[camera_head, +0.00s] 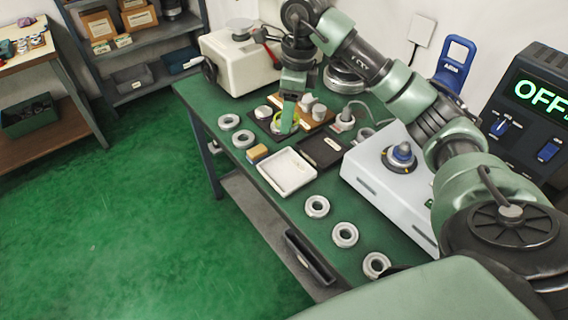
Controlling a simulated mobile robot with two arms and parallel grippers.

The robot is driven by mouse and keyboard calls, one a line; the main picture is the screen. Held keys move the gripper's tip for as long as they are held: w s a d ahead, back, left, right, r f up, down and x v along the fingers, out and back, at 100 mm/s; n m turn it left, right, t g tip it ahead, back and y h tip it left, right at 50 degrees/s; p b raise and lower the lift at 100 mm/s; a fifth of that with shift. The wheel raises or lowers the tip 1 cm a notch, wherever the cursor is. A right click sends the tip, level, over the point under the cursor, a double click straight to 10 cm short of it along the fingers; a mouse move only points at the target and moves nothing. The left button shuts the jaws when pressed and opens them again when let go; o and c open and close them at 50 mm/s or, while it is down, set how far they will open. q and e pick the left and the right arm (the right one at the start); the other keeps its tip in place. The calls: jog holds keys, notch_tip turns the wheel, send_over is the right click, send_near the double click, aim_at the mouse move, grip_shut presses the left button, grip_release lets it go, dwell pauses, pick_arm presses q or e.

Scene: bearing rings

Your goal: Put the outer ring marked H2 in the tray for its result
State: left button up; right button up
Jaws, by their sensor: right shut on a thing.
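My right gripper (287,115) is over the far part of the green bench, pointing down. It is shut on a pale grey ring (284,128) at a dark mat; the gripper hides part of this ring, and I cannot read any mark on it. A white tray (288,189) with a raised rim lies nearer on the bench and looks empty. A dark flat tray (322,153) lies right of it. Grey rings lie left of the gripper (229,121) and (243,139). My left gripper is not in view.
More rings (317,206), (345,234), (376,265) lie along the front of the bench. A wooden board (319,121) with metal cylinders is beside the gripper. A white device (375,190) stands to the right, a cream machine (240,60) behind. A display (535,90) reads OFF.

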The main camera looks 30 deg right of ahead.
jog(key=p, duration=0.2)
send_over(286, 172)
notch_tip(286, 172, down, 13)
jog(key=shift+s+d+r, duration=0.15)
jog(key=shift+r, duration=0.05)
notch_tip(286, 172, down, 5)
jog(key=shift+f, duration=0.1)
jog(key=shift+f, duration=0.2)
jog(key=o, duration=1.6)
jog(key=shift+r, duration=0.15)
